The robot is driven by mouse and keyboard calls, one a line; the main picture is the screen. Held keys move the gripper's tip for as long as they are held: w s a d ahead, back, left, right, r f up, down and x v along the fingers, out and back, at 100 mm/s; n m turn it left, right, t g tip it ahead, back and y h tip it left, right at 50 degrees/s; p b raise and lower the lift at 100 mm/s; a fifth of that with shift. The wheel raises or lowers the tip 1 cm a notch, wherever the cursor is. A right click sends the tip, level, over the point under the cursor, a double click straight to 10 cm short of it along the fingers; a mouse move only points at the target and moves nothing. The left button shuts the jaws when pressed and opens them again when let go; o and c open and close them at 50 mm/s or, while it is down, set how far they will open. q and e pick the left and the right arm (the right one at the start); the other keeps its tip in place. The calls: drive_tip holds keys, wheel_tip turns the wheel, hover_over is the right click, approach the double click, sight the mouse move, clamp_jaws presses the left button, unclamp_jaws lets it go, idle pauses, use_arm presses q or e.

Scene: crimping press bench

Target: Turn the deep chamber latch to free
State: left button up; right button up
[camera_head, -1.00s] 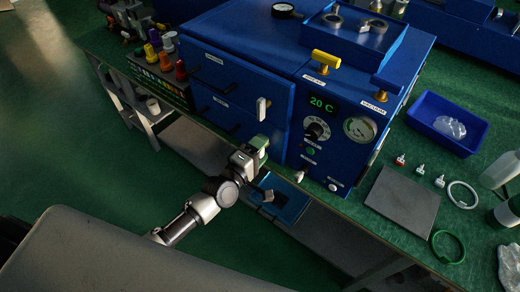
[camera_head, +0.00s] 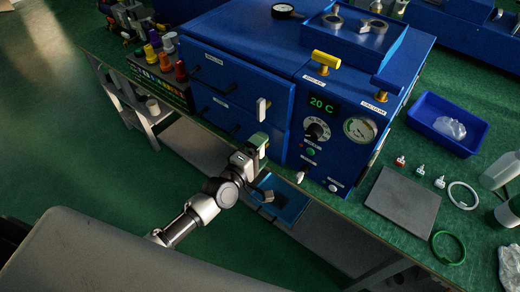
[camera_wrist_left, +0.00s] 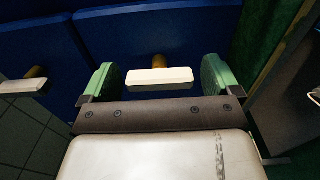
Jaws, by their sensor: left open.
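The blue press has two stacked chamber doors. The lower door (camera_head: 240,128) has its latch, a white bar (camera_wrist_left: 160,78) on a brass stem (camera_wrist_left: 158,63), in the left wrist view. My left gripper (camera_head: 260,147) is in front of this door's right end. It is open, with its green fingers on either side of the bar and small gaps visible at both ends. In the head view this latch is mostly hidden by the gripper. The upper latch (camera_head: 262,109) stands upright; it also shows in the left wrist view (camera_wrist_left: 22,86), parallel to the lower bar.
The press front carries a 20 C display (camera_head: 322,105), a dial (camera_head: 317,131) and a gauge (camera_head: 360,130). A grey plate (camera_head: 403,198), a blue bin (camera_head: 447,125) and a green ring (camera_head: 447,247) are to the right.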

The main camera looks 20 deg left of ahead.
use_arm(q)
drive_tip(key=b+v, duration=0.1)
drive_tip(key=v, duration=0.9)
drive_tip(key=shift+s+a, duration=0.2)
drive_tip(key=shift+s, duration=0.15)
use_arm(e)
drive_tip(key=shift+f, duration=0.75)
use_arm(q)
drive_tip(key=shift+f, duration=0.1)
drive_tip(key=s+a+f+m+g+y, duration=0.1)
drive_tip(key=s+a+f+m+g, duration=0.15)
drive_tip(key=f, duration=0.65)
drive_tip(key=s+a+f+m+g+y, duration=0.1)
drive_tip(key=s+f+m+g+y, duration=0.15)
drive_tip(key=f, duration=0.65)
drive_tip(key=s+a+f+m+g+y, duration=0.1)
drive_tip(key=s+f+m+g, duration=0.15)
drive_tip(key=f, duration=0.65)
drive_tip(key=s+f+m+g, duration=0.2)
drive_tip(key=s+f, duration=0.3)
drive_tip(key=s, duration=0.3)
drive_tip(key=s+f+m+g+y, duration=0.1)
drive_tip(key=s+f+m+g, duration=0.2)
drive_tip(key=s+f, duration=0.3)
drive_tip(key=s+f+m+g, duration=0.3)
drive_tip(key=s+f+m, duration=0.1)
drive_tip(key=s, duration=0.8)
drive_tip(key=shift+s+f+y, duration=0.25)
drive_tip(key=shift+f+y, duration=0.1)
drive_tip(key=shift+f, duration=0.45)
